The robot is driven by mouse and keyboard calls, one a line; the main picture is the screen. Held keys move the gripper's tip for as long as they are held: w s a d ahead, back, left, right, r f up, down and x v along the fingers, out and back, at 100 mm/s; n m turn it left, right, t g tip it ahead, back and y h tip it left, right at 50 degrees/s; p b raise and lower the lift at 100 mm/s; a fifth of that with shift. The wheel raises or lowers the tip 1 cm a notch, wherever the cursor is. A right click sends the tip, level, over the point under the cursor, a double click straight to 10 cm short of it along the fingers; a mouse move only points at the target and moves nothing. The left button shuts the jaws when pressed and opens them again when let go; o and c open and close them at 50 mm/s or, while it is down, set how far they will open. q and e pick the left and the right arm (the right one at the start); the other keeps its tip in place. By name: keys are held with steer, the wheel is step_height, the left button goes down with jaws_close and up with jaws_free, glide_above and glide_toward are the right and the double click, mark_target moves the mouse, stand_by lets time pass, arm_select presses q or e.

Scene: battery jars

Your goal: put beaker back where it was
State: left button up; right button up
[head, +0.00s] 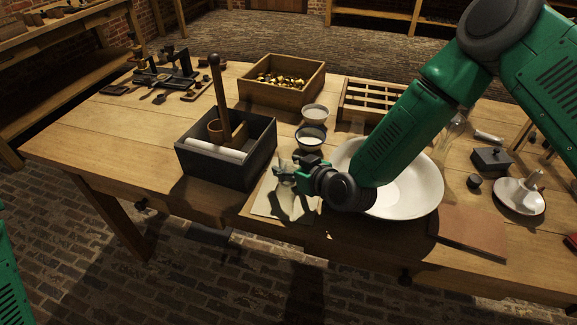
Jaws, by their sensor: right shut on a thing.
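My right gripper (282,174) reaches in from the right over the table's front, just right of the dark box. It is shut on a pale, see-through vessel, which I take for the beaker (290,205). The beaker shows below the fingers, over a pale sheet (262,204) at the table's front edge. Its outline is faint, and I cannot tell whether its base touches the sheet. My left gripper is not in view; only a bit of my left arm shows at the lower left edge.
A dark box (228,172) holding a white roll stands left of the gripper. Two small bowls (311,136) (314,113) stand behind it. A wide white basin (420,200) lies partly under my right forearm. Clear glassware (456,128) stands behind the arm. The table's left front is free.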

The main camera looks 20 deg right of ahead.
steer(key=shift+a, duration=0.35)
steer(key=o, duration=1.3)
steer(key=shift+c, duration=0.2)
steer(key=shift+d, duration=0.15)
steer(key=shift+d, duration=0.1)
steer(key=shift+r, duration=0.15)
steer(key=v, duration=1.2)
steer(key=shift+p, duration=0.3)
steer(key=shift+s, duration=0.1)
